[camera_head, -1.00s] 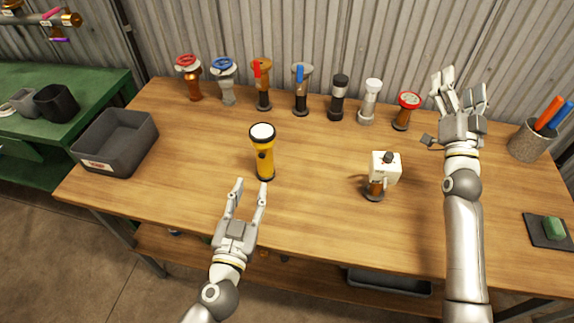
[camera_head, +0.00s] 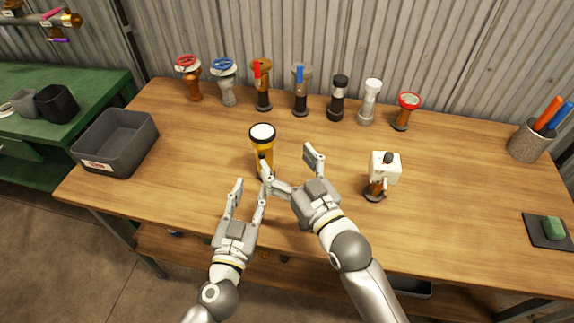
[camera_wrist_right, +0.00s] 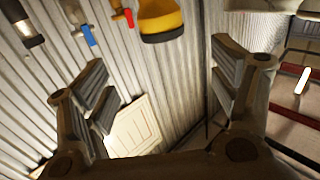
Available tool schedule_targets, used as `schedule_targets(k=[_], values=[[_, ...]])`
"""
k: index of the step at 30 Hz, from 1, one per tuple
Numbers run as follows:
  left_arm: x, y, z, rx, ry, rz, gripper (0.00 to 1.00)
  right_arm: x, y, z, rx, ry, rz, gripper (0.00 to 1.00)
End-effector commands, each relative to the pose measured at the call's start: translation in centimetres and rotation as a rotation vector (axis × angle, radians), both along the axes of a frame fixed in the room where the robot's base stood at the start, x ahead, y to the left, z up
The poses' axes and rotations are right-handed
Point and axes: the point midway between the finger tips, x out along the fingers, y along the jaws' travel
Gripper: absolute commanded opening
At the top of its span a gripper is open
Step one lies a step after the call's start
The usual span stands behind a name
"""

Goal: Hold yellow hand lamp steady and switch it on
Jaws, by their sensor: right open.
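The yellow hand lamp (camera_head: 263,147) stands upright on the wooden bench, left of the middle, with its black-rimmed white lens up. Its lower part is partly hidden by a finger of my right gripper. My left gripper (camera_head: 249,190) is open and empty in front of the lamp, fingers pointing toward it. My right gripper (camera_head: 289,170) is open, just right of and in front of the lamp, with one finger overlapping the lamp's lower body; I cannot tell whether it touches. The right wrist view (camera_wrist_right: 165,95) shows the open fingers with nothing between them and part of a yellow body (camera_wrist_right: 160,18) beyond.
A row of valves and fittings (camera_head: 300,90) stands along the back. A white boxed valve (camera_head: 384,170) stands right of my right gripper. A grey bin (camera_head: 118,142) is at the left, and a pot (camera_head: 528,142) with orange and blue handles at the right. The bench's right middle is clear.

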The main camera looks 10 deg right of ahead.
Motion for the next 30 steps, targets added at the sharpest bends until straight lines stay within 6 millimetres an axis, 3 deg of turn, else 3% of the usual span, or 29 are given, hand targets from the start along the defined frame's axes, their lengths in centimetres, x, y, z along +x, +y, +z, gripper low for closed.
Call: schedule_targets(k=[5,21,30], values=[[0.0,0.0,0.0,0.000,0.000,0.000,0.36,0.7,0.8,-0.6,-0.017,0.008,0.006,0.82],[0.0,0.0,0.0,0.000,0.000,0.000,0.36,8.6,4.1,-0.5,-0.014,0.008,0.006,0.82],[0.0,0.0,0.0,0.000,0.000,0.000,0.36,9.6,4.5,-0.5,-0.015,0.008,0.006,0.82]])
